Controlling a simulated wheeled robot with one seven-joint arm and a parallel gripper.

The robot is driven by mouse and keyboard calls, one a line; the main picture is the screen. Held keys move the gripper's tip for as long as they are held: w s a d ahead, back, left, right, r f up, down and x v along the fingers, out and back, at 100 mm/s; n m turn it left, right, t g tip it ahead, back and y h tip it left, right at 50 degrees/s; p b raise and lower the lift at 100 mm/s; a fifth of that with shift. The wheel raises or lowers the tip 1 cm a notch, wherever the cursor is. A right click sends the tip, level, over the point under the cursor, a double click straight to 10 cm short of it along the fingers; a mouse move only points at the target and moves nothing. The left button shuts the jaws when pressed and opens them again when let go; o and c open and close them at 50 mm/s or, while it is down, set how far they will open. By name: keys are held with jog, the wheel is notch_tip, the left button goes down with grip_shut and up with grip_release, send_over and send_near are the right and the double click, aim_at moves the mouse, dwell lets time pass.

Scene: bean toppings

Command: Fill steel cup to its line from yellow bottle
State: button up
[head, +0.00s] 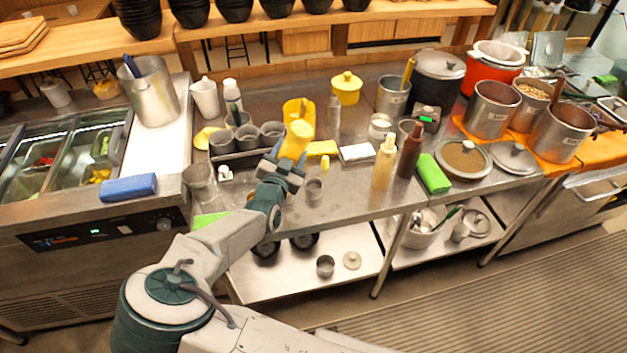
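My gripper (287,163) is over the middle of the steel counter, with its fingers around a yellow bottle (297,139). The bottle is tilted, and a broad rounded end points up and away from the fingers. Its lower part is hidden by the gripper. A small steel cup (314,191) stands upright on the counter, just right of and below the gripper in the picture. Its line and contents are too small to make out. I see no stream between bottle and cup. A paler yellow bottle (383,165) with a pointed cap stands farther right.
Several grey cups (247,137) stand in a holder behind my gripper, beside a larger yellow container (292,109). The counter's front strip right of the steel cup is clear.

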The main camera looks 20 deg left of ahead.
dwell(0.4)
jog(key=w+d+f+p, duration=0.3)
jog(key=w+d, duration=0.2)
jog(key=d, duration=0.3)
jog(key=shift+w+d, duration=0.15)
jog(key=shift+d, duration=0.15)
dwell(1.2)
jog(key=c, duration=0.6)
dwell(0.6)
dwell(0.4)
jog(key=o, duration=0.6)
